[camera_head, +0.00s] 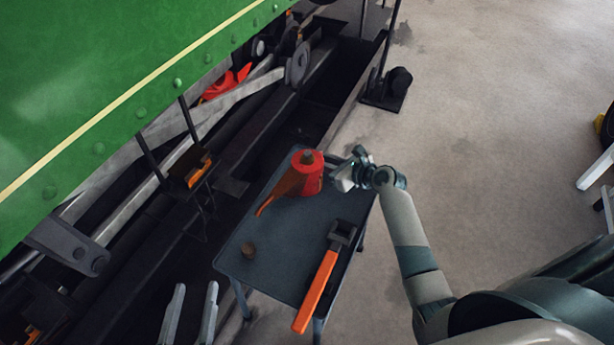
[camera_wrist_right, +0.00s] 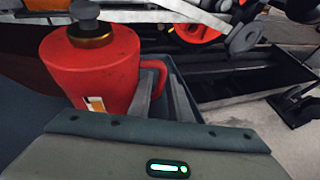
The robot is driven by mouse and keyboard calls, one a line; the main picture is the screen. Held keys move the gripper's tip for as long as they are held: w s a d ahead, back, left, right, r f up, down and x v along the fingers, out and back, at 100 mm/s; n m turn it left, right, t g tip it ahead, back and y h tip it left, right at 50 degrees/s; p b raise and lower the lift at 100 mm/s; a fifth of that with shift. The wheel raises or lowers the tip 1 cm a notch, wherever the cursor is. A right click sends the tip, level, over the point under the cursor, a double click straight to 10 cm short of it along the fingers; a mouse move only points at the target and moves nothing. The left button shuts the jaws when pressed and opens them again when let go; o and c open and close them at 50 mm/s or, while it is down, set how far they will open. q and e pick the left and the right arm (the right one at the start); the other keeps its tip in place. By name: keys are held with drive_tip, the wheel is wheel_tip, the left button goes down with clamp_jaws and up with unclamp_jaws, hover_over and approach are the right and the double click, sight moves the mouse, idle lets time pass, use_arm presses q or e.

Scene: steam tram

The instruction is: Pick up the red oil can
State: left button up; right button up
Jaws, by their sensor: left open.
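The red oil can (camera_head: 312,178) stands upright on a small dark blue-grey table (camera_head: 233,262), its spout pointing down-left in the head view. It also fills the upper left of the right wrist view (camera_wrist_right: 92,68), with its dark cap and its loop handle on the right side. My right gripper (camera_head: 340,174) is at the handle side of the can; its two fingers (camera_wrist_right: 160,95) look apart, with part of the red handle showing between them. Contact with the handle cannot be told. My left gripper (camera_head: 194,305) is open and empty at the bottom left, apart from the table.
Open floor lies to the right.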

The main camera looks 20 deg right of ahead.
clamp_jaws()
idle(1.4)
